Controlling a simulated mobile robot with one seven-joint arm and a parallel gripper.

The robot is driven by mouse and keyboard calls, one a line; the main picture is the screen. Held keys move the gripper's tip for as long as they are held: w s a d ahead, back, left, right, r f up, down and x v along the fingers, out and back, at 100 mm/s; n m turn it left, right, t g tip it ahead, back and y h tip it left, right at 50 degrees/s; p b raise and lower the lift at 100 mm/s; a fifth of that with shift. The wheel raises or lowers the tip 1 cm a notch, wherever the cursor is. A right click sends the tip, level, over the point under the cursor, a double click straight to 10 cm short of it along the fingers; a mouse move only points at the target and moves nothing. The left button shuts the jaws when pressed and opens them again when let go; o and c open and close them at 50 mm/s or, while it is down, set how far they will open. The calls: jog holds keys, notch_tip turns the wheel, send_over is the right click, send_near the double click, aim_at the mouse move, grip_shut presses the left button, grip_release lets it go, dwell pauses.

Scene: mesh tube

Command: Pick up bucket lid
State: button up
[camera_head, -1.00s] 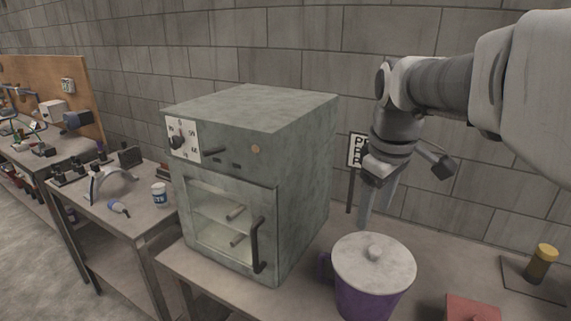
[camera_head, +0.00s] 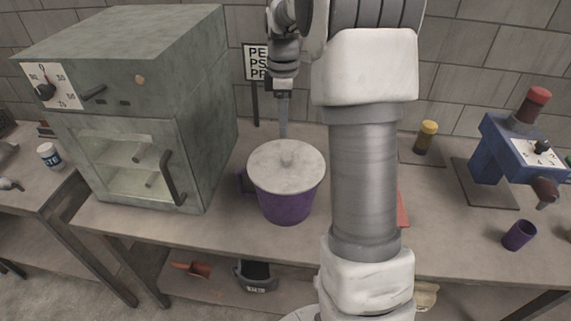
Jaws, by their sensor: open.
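I cannot tell whether the fingertips touch the lid.
A grey-green oven (camera_head: 140,110) stands left of the bucket. A sign on a post (camera_head: 257,64) is behind. My arm hides part of the bench and a red object (camera_head: 403,209) to the right. A blue machine (camera_head: 500,150) and a purple cup (camera_head: 519,235) are farther right.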

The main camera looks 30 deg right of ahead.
send_over(286, 155)
jog(key=f, duration=0.4)
jog(key=shift+w+a+f, duration=0.2)
jog(key=shift+a+f, duration=0.05)
jog(key=shift+f, duration=0.15)
jog(key=shift+s+d+f+p, duration=0.1)
jog(key=shift+d+f+p, duration=0.05)
jog(key=shift+f, duration=1.15)
jog(key=shift+s+d+f+p, duration=0.1)
jog(key=shift+d+f+p, duration=0.05)
jog(key=shift+f, duration=1.15)
grip_shut()
